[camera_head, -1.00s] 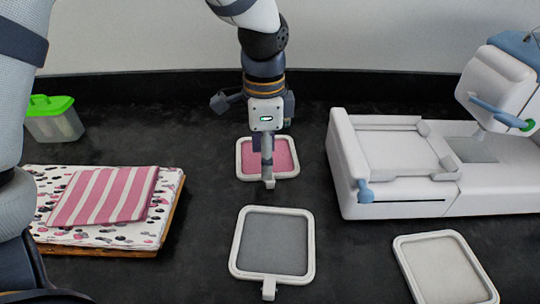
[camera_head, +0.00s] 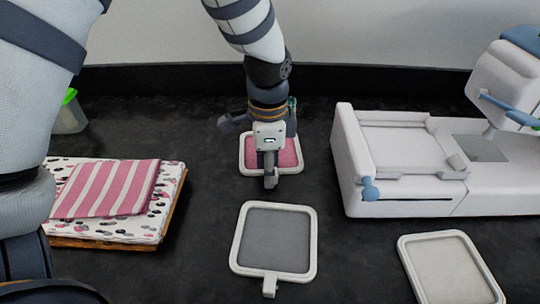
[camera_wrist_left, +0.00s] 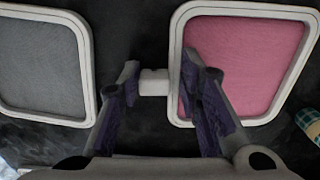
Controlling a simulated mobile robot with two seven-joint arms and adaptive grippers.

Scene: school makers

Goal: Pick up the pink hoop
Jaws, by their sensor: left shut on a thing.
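The pink hoop (camera_head: 289,154) is a rounded white frame around pink fabric, at the back middle of the dark counter in the head view. In the left wrist view the pink hoop (camera_wrist_left: 245,60) is at the right, its short white tab pointing left between my fingers. My left gripper (camera_head: 270,178) is over the hoop's near side and hides part of it. In the wrist view my left gripper (camera_wrist_left: 163,72) is shut on the tab. I cannot tell any gap between hoop and counter. My right gripper is not in view.
A grey hoop (camera_head: 233,250) lies in front of the pink one, and a pale hoop (camera_head: 408,262) lies at front right. A white machine (camera_head: 355,190) stands at the right. Folded fabric (camera_head: 105,190) lies on a stack at left, near a green-lidded box (camera_head: 68,118). Dark counter is bare between them.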

